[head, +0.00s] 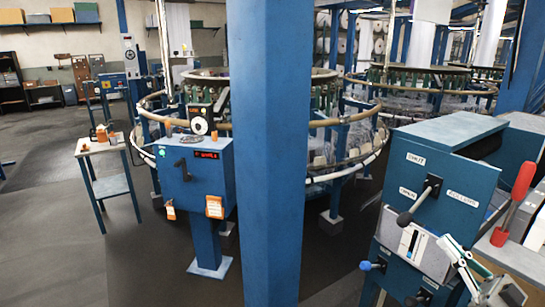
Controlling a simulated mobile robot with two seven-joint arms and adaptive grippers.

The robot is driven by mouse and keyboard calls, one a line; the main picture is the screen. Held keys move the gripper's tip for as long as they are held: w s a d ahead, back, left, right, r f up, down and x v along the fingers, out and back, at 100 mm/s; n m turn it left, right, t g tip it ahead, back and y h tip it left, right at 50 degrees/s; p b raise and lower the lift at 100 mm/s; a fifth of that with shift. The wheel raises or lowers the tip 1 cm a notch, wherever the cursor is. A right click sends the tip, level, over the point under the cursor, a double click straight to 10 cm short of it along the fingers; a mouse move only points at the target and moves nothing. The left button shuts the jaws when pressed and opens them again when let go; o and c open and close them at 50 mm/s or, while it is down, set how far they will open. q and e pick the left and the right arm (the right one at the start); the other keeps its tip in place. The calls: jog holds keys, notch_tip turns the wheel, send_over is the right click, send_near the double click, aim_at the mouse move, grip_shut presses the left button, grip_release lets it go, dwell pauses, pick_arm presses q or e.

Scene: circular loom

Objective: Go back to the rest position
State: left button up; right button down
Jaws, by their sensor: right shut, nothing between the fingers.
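My right gripper (452,246) is at the lower right of the head view, with pale fingers and green parts. Its fingers are shut and hold nothing. It is in front of the lower right part of a blue control cabinet (475,170); I cannot tell whether it touches the cabinet. The cabinet has a black lever (418,200) with a round end, small white labels, one reading SHUT, and a grey panel (415,247). A blue knob (372,265) sticks out below. My left gripper is not in view.
A thick blue column (270,150) stands in the middle. Behind it is the circular loom (340,130). A blue control box on a post (195,175) and a small side table (100,145) stand left. A red-handled tool (515,200) is at right. The left floor is clear.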

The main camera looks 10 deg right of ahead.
jog(key=s+a+f+m+g+h+p, duration=0.15)
jog(key=a+f+h, duration=0.3)
jog(key=f, duration=0.75)
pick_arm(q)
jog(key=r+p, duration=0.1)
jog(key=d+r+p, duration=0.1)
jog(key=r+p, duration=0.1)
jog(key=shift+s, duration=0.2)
pick_arm(e)
jog(key=s+a+f+g+h, duration=0.1)
jog(key=s+a+f+g, duration=0.2)
jog(key=a+f, duration=0.4)
jog(key=s+a+f+m+g+h, duration=0.1)
jog(key=s+a+f+g, duration=0.2)
jog(key=s+a+f, duration=0.3)
jog(key=s+a+f+m+g+h, duration=0.1)
jog(key=s+a+f+g+h, duration=0.1)
jog(key=s+a+f, duration=0.3)
jog(key=a+f+g, duration=0.1)
jog(key=a+f, duration=0.2)
jog(key=a, duration=0.2)
jog(key=shift+s+f, duration=0.15)
jog(key=shift+f, duration=0.25)
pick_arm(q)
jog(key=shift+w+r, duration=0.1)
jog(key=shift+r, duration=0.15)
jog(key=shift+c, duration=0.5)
